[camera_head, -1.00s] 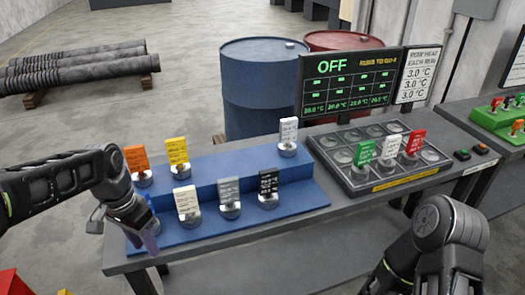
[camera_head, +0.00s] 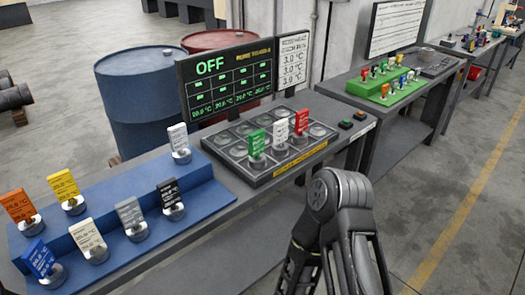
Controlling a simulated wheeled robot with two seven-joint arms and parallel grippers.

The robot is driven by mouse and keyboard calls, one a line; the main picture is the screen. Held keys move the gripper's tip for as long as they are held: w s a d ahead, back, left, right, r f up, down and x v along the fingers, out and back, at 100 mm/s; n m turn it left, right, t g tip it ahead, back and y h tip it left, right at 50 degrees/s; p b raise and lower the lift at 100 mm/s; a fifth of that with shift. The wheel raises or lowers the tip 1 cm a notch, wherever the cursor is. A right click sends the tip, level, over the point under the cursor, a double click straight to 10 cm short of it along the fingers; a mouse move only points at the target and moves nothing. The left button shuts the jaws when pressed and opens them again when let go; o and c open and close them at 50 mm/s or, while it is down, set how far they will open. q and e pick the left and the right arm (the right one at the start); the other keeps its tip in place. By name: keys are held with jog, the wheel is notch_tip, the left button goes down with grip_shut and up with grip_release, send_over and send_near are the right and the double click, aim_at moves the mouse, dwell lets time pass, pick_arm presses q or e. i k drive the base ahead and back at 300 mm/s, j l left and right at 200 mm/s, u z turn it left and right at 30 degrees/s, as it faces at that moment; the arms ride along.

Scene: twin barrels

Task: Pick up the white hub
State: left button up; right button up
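One white hub with a white tag (camera_head: 179,139) stands upright on the upper step at the right end of the blue stand (camera_head: 199,170). A second white-tagged hub (camera_head: 281,134) stands in the dark tray (camera_head: 263,177), between the green-tagged hub (camera_head: 257,144) and the red-tagged hub (camera_head: 301,123). A cream-tagged hub (camera_head: 88,237) stands on the stand's lower step. My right arm comes in at the bottom, to the right of the tray and in front of the table; its gripper does not show. My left arm and gripper are out of view.
Orange (camera_head: 17,206), yellow (camera_head: 64,187), blue (camera_head: 40,260), grey (camera_head: 130,214) and black (camera_head: 170,194) tagged hubs share the stand. A screen reading OFF (camera_head: 226,80) stands behind the tray. Blue (camera_head: 148,105) and red barrels (camera_head: 222,41) are behind the table. Floor at right is clear.

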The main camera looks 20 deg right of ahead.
aim_at(279, 149)
jog(key=l+z, duration=0.15)
jog(key=z, duration=1.05)
jog(key=i+l, duration=0.4)
jog(key=i, duration=0.15)
jog(key=i+l, duration=0.35)
jog(key=i, duration=0.2)
